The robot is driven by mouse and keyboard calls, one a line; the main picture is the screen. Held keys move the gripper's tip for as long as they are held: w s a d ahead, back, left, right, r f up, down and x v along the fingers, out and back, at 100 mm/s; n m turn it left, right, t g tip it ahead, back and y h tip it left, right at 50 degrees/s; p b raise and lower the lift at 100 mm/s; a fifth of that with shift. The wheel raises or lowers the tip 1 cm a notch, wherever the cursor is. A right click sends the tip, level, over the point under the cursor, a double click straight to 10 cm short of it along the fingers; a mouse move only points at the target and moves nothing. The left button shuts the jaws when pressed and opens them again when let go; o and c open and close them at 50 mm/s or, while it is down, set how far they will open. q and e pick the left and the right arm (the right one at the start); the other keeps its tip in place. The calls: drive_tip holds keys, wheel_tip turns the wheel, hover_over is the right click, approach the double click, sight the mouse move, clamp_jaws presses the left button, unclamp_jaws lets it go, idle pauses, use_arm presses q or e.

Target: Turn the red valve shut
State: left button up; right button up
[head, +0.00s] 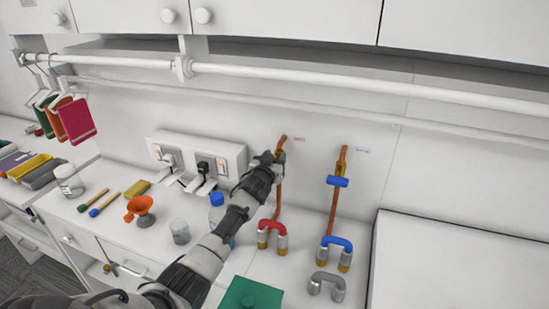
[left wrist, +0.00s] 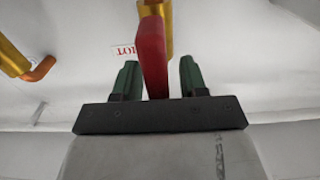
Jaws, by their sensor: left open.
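The red valve handle (left wrist: 152,55) stands between the two green fingers of my left gripper (left wrist: 158,64) in the left wrist view. The fingers are open, with a gap on each side of the handle. In the head view my left gripper (head: 267,158) is at the left copper pipe (head: 278,198) on the wall and hides the red handle. A brass part (left wrist: 158,10) shows behind the handle in the left wrist view, beside a label reading "HOT" (left wrist: 124,51). My right gripper is not in view.
The right copper pipe (head: 335,208) carries a blue valve handle (head: 337,181). Red (head: 272,228) and blue (head: 337,243) U-shaped pieces stand below. A socket strip (head: 230,160) with plugs is left of my gripper. A white rail (head: 350,83) runs above.

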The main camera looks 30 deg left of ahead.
use_arm(q)
drive_tip(key=shift+c, duration=0.4)
clamp_jaws()
drive_tip(key=shift+m, duration=0.4)
drive_tip(key=d+f+m+b, duration=0.1)
drive_tip(key=m+b, duration=0.1)
drive_tip(key=m, duration=0.3)
drive_tip(key=f+m+b, duration=0.1)
drive_tip(key=m, duration=0.5)
drive_tip(key=d+m+b, duration=0.1)
drive_tip(key=m+b, duration=0.1)
drive_tip(key=m, duration=0.4)
drive_tip(key=shift+w+d+f+b, duration=0.3)
drive_tip(key=shift+d+f, duration=0.05)
drive_tip(key=shift+f, duration=0.05)
drive_tip(key=shift+m, duration=0.3)
